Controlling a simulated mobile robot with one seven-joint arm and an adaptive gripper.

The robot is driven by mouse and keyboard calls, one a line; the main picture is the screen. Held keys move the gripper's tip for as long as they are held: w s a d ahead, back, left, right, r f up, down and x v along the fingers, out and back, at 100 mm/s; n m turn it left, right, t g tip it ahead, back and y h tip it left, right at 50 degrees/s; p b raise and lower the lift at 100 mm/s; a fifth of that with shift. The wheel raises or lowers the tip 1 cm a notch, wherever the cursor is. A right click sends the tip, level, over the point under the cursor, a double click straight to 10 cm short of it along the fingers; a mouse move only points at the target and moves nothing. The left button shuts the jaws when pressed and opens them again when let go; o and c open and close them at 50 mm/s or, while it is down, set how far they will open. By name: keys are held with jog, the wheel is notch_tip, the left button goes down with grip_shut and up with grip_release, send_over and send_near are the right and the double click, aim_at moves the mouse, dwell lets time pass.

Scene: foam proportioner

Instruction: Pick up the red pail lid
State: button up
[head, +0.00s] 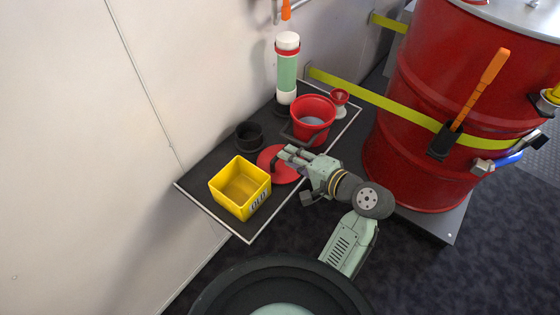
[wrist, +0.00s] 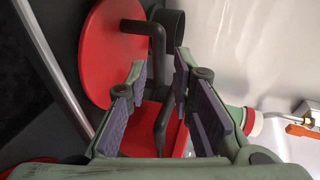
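The red pail lid (head: 268,168) is a flat red disc lying on the dark mat, between the yellow bin and the red pail. In the wrist view the lid (wrist: 98,55) fills the upper left. Its dark bar handle (wrist: 158,55) rises from the disc and runs down between my fingers. My gripper (head: 283,157) is over the lid and hides part of it. In the wrist view my gripper (wrist: 160,85) is open, with a finger pad on each side of the handle and gaps showing. The red pail (head: 313,107) stands just behind the gripper, its dark handle tilted to the front.
A yellow bin (head: 230,190) stands left of the lid, and a black cup (head: 249,136) behind it. A green and white cylinder (head: 287,70) and a small red cup (head: 340,98) are near the pail. A large red drum (head: 420,120) stands at right. A wall borders the mat's left side.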

jog(key=x, duration=0.4)
jog(key=shift+w+a+f+p, duration=0.2)
jog(key=shift+w+p, duration=0.05)
jog(key=shift+p, duration=0.1)
grip_shut()
